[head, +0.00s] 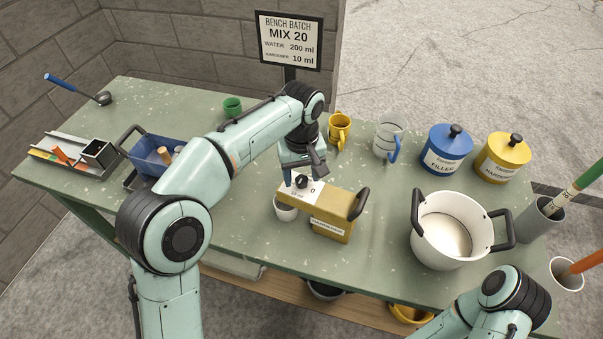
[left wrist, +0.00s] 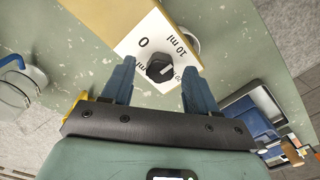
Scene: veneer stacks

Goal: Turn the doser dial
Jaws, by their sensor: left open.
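The doser (head: 334,207) is a yellow box with a white top plate and a black handle, standing mid-bench. Its black dial (head: 301,181) sits on the white plate; in the left wrist view the dial (left wrist: 159,67) has a white mark and lies beside the printed "0" and "10 ml". My left gripper (left wrist: 157,75) is open, its two blue fingers on either side of the dial, apart from it in the picture. In the head view the left gripper (head: 300,172) is right above the plate. My right gripper is out of view; only part of the right arm shows.
A white cup (head: 285,209) stands under the doser's left end. A white pot (head: 425,243), blue (head: 445,150) and yellow canisters (head: 502,158), a yellow mug (head: 339,131) and a clear jug (head: 386,140) stand to the right. A sign reads MIX 20 (head: 288,38).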

